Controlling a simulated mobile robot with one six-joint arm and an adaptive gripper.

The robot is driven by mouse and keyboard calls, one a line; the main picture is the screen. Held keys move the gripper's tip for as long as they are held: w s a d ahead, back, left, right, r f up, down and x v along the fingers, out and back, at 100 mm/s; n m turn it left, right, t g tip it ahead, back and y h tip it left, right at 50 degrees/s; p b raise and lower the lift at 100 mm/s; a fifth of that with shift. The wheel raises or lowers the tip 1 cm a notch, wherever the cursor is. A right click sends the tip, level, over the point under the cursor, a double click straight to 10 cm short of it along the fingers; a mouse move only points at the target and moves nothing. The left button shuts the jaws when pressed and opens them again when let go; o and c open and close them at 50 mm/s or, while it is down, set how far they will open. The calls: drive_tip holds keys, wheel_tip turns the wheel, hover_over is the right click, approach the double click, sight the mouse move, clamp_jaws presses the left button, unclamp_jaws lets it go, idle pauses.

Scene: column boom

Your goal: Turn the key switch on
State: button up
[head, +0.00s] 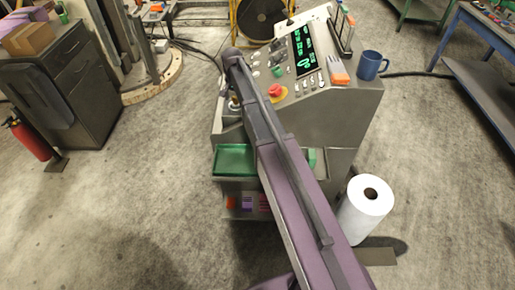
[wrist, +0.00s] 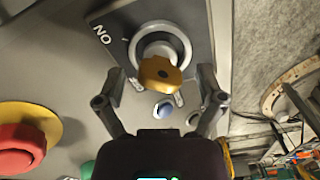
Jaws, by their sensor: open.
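The key switch (wrist: 160,42) shows in the wrist view as a round silver collar on a dark square plate. A brass-coloured key (wrist: 160,75) sticks out of it toward the camera. White letters "ON" (wrist: 103,35) are on the plate, left of the collar. My gripper (wrist: 160,80) is open, with one finger on each side of the key and a visible gap on both sides. I cannot tell how deep the fingertips reach along the key. In the head view my arm covers most of the gripper and the switch area on the grey console (head: 345,108).
A red emergency button (wrist: 22,140) on a yellow base stands left of my gripper; it also shows in the head view (head: 275,90). A blue mug (head: 370,65) and a green tray (head: 234,160) are on the console.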

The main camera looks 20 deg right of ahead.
sight(235, 97)
drive_tip(key=n, duration=0.5)
drive_tip(key=shift+n, duration=0.4)
drive_tip(key=n, duration=0.5)
drive_tip(key=shift+n, duration=0.3)
wheel_tip(235, 97, up, 14)
drive_tip(key=p, duration=1.4)
drive_tip(key=s+f+m+b, duration=0.1)
drive_tip(key=s+f+b, duration=0.2)
drive_tip(key=s, duration=0.7)
drive_tip(key=s+f+m+b, duration=0.2)
drive_tip(key=s+f+b, duration=0.2)
drive_tip(key=s, duration=0.6)
drive_tip(key=s+f+m+b, duration=0.1)
drive_tip(key=s+f+b, duration=0.2)
drive_tip(key=s, duration=0.7)
drive_tip(key=shift+s+d+f+b, duration=0.15)
drive_tip(key=shift+s+f+b, duration=0.05)
drive_tip(key=shift+f+b, duration=0.15)
